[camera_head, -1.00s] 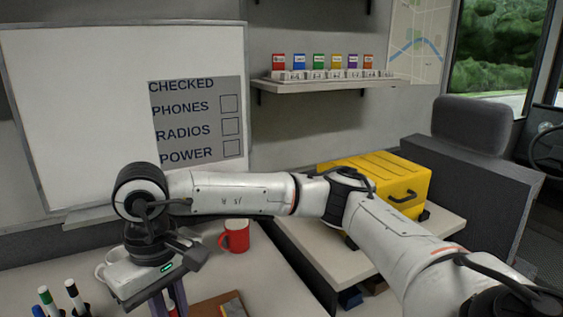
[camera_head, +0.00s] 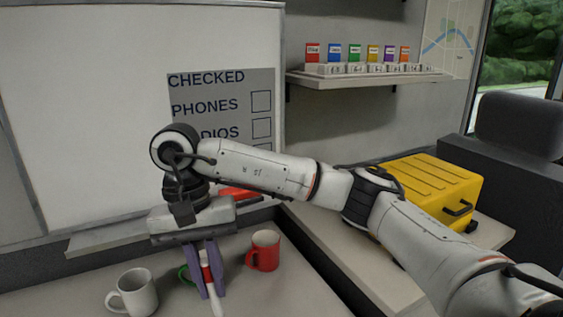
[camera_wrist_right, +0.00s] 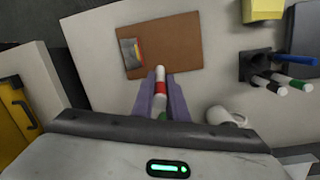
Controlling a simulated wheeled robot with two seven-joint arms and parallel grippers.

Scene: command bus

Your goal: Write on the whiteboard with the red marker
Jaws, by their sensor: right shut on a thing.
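The whiteboard (camera_head: 90,120) stands behind the desk and carries a grey checklist panel (camera_head: 205,105). Its lower lines are partly hidden by my arm. My right gripper (camera_head: 209,272) hangs in front of and below the board, above the desk, apart from the board. Its purple fingers are shut on the red marker (camera_head: 211,282), which is white with a red band and points steeply down. In the right wrist view the marker (camera_wrist_right: 160,88) sits between the fingertips. My left gripper is not in view.
A white mug (camera_head: 135,293) and a red mug (camera_head: 264,251) flank the gripper; a green object (camera_head: 185,276) is close behind. A ledge (camera_head: 110,236) runs under the board. The right wrist view shows a brown clipboard (camera_wrist_right: 190,52) and a black marker holder (camera_wrist_right: 256,66).

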